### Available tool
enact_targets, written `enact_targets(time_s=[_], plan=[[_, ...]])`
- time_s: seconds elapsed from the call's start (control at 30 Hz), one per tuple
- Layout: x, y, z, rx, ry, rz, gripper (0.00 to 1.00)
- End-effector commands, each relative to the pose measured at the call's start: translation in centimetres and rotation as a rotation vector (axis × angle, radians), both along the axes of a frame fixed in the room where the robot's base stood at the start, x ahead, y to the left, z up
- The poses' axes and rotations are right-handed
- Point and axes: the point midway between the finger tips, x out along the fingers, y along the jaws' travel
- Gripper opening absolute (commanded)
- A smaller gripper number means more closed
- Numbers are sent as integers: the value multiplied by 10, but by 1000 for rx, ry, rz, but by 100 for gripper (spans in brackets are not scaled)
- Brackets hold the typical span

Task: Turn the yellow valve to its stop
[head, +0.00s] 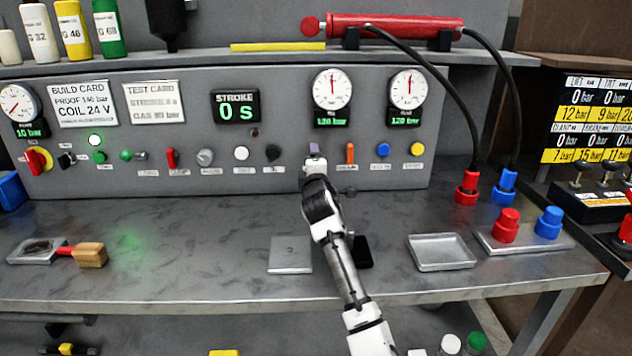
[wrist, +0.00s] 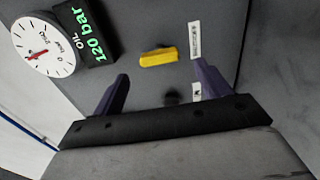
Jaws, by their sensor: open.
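The yellow valve (wrist: 158,57) is a short bar handle on the grey panel, below a 120 bar gauge. The gap in depth to the panel is hard to tell.
A dark round knob (wrist: 171,97) sits beside the valve, in line with the finger gap. A blue button (head: 383,149) and a yellow button (head: 417,149) are to the right. The bench below holds a metal tray (head: 441,252) and a flat plate (head: 290,254).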

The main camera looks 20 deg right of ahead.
Motion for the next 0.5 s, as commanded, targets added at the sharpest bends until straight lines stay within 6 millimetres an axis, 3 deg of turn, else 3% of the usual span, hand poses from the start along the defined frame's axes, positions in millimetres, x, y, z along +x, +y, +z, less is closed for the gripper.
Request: enact_targets(time_s=[0.3, 0.5], plan=[[-50, 14, -2, 0, -2, 0, 76], [-65, 19, -1, 0, 1, 0, 76]])
